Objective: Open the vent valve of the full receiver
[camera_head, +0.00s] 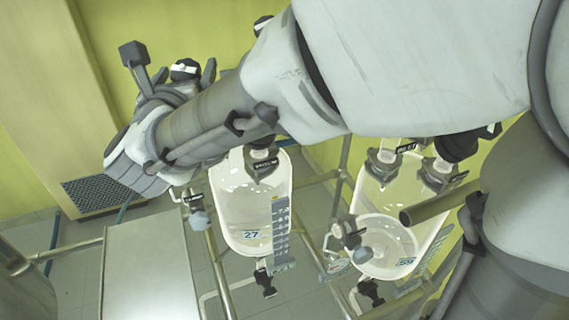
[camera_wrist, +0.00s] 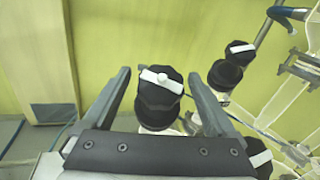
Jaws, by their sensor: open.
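A black valve cap with a white bar (camera_wrist: 160,78) stands between the spread fingers of my gripper (camera_wrist: 158,86) in the wrist view, with a gap on each side. In the head view the cap (camera_head: 185,67) shows just beyond my gripper (camera_head: 182,82) at upper left. My gripper is open and holds nothing. Two glass receivers hang below my arm: the left one (camera_head: 238,200) carries a label 27, and the right one (camera_head: 425,215) shows a pale round liquid surface. The left one's fill level is hard to tell. My arm hides much of their tops.
More black fittings, one with a white bar (camera_wrist: 240,48), stand right of my gripper. Metal frame tubes (camera_head: 219,270) run around the receivers. A pale panel (camera_head: 150,270) is at lower left. Open room lies before the yellow-green wall (camera_head: 200,25).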

